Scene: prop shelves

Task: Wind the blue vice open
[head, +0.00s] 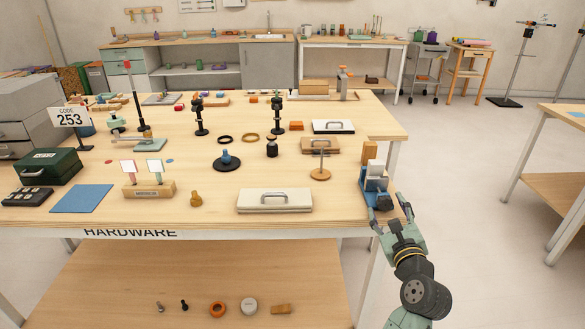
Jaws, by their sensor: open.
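The blue vice (378,192) stands at the right front corner of the wooden table. A pale grey block shape shows on its upper part, and I cannot tell whether it is a jaw or a held piece. My gripper (390,212) is at the near end of the vice, with its fingers spread to the left and right of that end. I cannot tell whether a finger touches it. The vice's handle is not clearly visible, and the jaw gap is too small to judge.
A tan wooden block (369,152) stands just behind the vice. A cream case with a handle (275,201) and a small round wooden stand (320,174) are to its left. The table (340,215) is bare between case and vice. Open floor lies to the right.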

